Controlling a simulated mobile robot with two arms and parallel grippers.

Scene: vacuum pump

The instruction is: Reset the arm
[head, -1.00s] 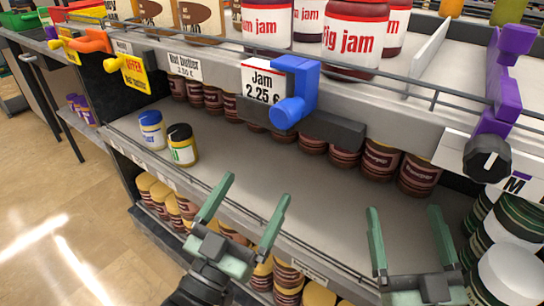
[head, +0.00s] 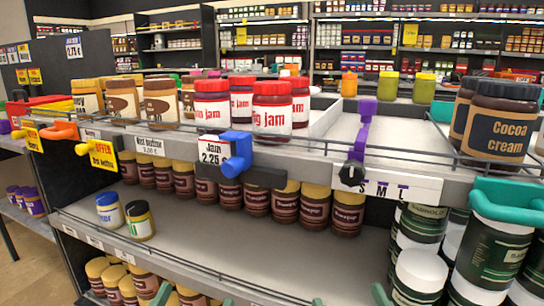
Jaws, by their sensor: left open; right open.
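Only the green fingertips of my grippers show, at the bottom edge of the head view. My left gripper (head: 194,298) is open with its tips apart, in front of the lower shelf. My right gripper (head: 349,298) is also open, further right. A purple lever (head: 361,135) with a black knob (head: 352,175) stands upright at an S M L scale (head: 400,187) on the upper shelf edge. A blue clamp-like piece (head: 235,153) sits by the jam price tag (head: 211,151).
Red-labelled jam jars (head: 273,108) stand on the upper shelf. A teal piece (head: 508,203) juts out at right near green jars (head: 490,250).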

